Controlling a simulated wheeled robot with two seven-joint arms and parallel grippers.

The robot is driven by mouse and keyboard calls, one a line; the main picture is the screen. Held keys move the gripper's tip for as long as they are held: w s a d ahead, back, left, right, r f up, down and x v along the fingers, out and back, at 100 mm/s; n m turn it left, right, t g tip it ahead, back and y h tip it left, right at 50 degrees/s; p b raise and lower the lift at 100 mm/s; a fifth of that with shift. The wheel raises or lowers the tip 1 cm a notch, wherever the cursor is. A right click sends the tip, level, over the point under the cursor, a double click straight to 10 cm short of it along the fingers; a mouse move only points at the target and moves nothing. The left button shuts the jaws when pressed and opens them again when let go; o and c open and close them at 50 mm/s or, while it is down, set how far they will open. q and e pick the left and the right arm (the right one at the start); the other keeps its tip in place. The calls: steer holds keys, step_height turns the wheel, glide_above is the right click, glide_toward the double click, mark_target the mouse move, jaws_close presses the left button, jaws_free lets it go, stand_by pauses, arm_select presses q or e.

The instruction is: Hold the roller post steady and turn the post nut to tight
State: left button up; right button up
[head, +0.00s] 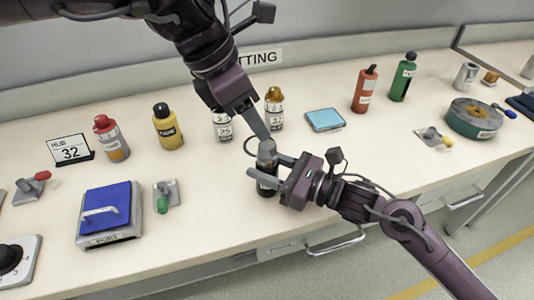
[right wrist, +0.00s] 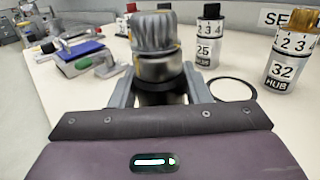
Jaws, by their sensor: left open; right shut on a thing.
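The roller post (head: 267,180) is a dark upright cylinder near the front middle of the bench; it also shows in the right wrist view (right wrist: 163,84). The grey ribbed post nut (head: 267,148) sits on its top and shows large in the right wrist view (right wrist: 154,34). My right gripper (head: 268,167) is shut on the post below the nut, with a finger on each side. My left gripper (head: 260,132) is open and points down from above, its tip close to the nut. I cannot tell whether it touches the nut; it is not seen in the right wrist view.
Two numbered rollers, 25 (head: 222,126) and 32 (head: 274,113), stand just behind the post. A blue pad (head: 325,120) lies right of them. A blue-topped box (head: 108,214) and a green-knobbed clamp (head: 165,194) are at the left. A card (head: 71,150) reads HUB 32.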

arm_select(q)
steer(key=s+d+f+m+g+h, duration=0.1)
steer(key=s+d+f+m+h, duration=0.1)
steer(key=d+f+m+h, duration=0.3)
steer(key=n+t+h, duration=0.5)
steer(key=n+t, duration=0.3)
steer(key=t, duration=0.2)
glide_toward(259, 151)
steer(key=x, duration=1.1)
steer(key=shift+w+d, duration=0.15)
steer(key=shift+d, duration=0.15)
steer(key=c, duration=1)
steer(key=shift+o, duration=0.2)
